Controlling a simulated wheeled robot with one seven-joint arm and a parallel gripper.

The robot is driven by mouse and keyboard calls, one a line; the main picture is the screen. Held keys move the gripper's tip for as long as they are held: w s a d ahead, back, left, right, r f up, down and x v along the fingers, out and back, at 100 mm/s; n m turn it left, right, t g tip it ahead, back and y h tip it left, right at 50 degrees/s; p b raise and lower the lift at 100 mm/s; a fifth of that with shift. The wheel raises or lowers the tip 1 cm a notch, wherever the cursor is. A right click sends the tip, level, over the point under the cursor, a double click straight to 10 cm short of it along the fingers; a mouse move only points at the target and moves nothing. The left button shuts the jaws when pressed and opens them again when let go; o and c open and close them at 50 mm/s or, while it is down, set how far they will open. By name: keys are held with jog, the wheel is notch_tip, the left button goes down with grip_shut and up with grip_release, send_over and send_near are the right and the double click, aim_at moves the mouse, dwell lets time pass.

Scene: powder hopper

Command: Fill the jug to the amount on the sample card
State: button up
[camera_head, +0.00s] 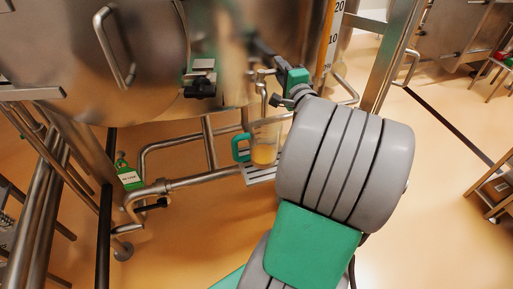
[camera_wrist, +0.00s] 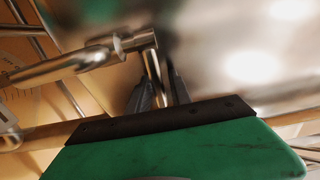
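The clear jug (camera_head: 265,150) with a green handle stands upright on a slotted metal tray (camera_head: 262,175), with amber contents in its lower part. A thin metal outlet (camera_head: 263,93) comes down above it. A green tag with a white label (camera_head: 130,178) hangs at the pipework on the left; its text is too small to read, and I cannot tell whether it is the sample card. My gripper (camera_wrist: 162,82) has its two dark fingers apart, one on each side of a short metal rod (camera_wrist: 152,64) on a pipe fitting. The fingertips are not clear in the head view.
The big steel hopper (camera_head: 60,50) fills the upper left. A scale strip marked 10 and 20 (camera_head: 332,40) stands right of it. Pipes (camera_head: 205,180) and frame legs surround the jug. Open floor (camera_head: 450,190) lies to the right.

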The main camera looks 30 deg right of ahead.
jog(key=shift+o, duration=1.3)
jog(key=shift+d, duration=0.1)
jog(key=shift+s+f, duration=0.1)
jog(key=shift+s, duration=0.05)
jog(key=b+v, duration=0.1)
jog(key=v, duration=0.7)
jog(key=shift+s+b, duration=0.35)
jog(key=shift+b, duration=0.05)
